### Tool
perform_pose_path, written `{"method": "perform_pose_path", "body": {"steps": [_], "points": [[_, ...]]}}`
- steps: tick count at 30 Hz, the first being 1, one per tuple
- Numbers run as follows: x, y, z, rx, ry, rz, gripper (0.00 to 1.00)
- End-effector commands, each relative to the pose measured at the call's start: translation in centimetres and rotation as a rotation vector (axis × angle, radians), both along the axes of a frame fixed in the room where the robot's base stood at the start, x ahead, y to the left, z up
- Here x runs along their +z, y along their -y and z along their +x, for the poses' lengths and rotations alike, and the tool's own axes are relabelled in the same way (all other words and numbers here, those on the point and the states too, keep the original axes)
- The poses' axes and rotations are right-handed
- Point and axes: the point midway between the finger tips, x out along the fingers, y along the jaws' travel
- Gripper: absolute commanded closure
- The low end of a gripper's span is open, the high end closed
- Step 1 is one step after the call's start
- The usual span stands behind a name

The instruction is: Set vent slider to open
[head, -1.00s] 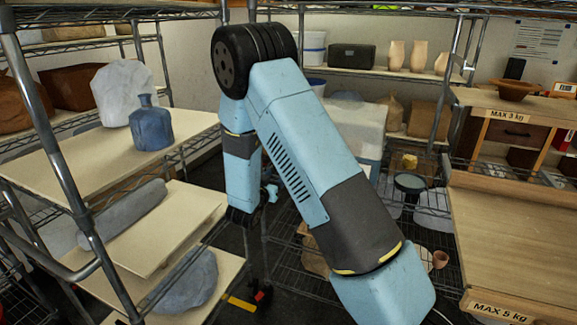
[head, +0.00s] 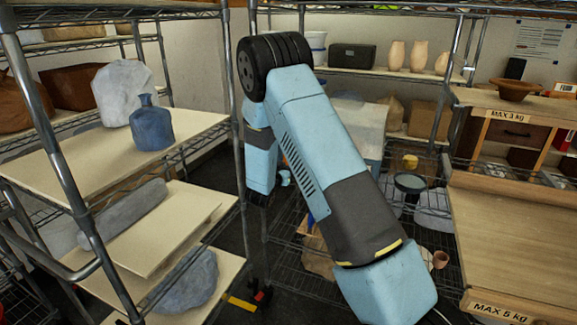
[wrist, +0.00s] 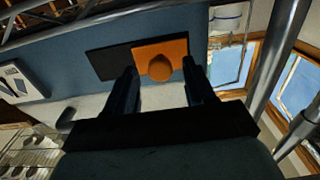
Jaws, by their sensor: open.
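The vent slider (wrist: 172,50) shows in the wrist view as an orange plate with a round orange knob (wrist: 160,68). It lies at the right of a dark rectangle (wrist: 108,62) on a blue-grey surface (wrist: 60,60). My gripper (wrist: 161,72) is open, with one finger on each side of the knob as seen in this view. The fingers look apart from the knob, and the depth between them is hard to tell. In the head view the slider and my gripper are not visible; my arm links fill the middle.
In the head view, wire shelves stand left, with a blue bottle (head: 151,123) and pale wrapped forms. A wooden bench (head: 515,240) is at right. In the wrist view, metal posts (wrist: 275,60) cross at right and a white-framed panel (wrist: 18,82) is at left.

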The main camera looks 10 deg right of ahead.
Motion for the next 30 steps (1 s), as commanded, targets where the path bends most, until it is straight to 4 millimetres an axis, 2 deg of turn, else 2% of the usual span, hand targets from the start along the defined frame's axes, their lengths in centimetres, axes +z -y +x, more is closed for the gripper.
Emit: {"method": "perform_pose_path", "body": {"steps": [2, 17, 27, 30], "points": [[0.0, -0.01, -0.01, 0.0, 0.0, 0.0, 0.51], [0.0, -0.02, -0.02, 0.0, 0.0, 0.0, 0.98], [0.0, 0.03, -0.06, 0.0, 0.0, 0.0, 1.0], [0.0, 0.88, -0.65, -0.001, -0.002, -0.002, 1.0]]}}
